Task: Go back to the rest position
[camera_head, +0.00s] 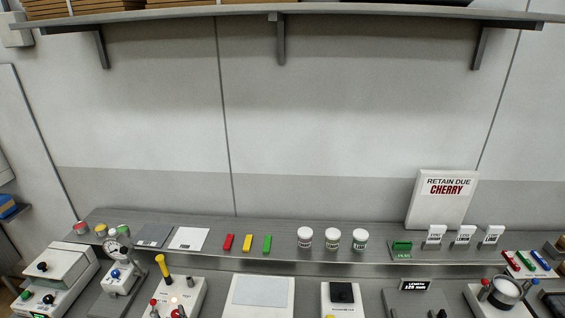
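Neither of my grippers shows in the head view, and no part of my arms can be made out. The view looks over a grey bench with a raised back shelf (300,263). A white sign reading "RETAIN DUE CHERRY" (442,199) leans on the wall at the right. Red (229,242), yellow (248,243) and green (267,244) blocks lie on the shelf near the middle. Three white lidded jars (332,239) stand to their right.
An overhead shelf (180,13) on brackets runs along the top, carrying brown boxes. Devices line the bench front: a white box unit (68,270) at left, a yellow-handled lever (163,266), and a round cup-like device (505,291) at right. The wall between is clear.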

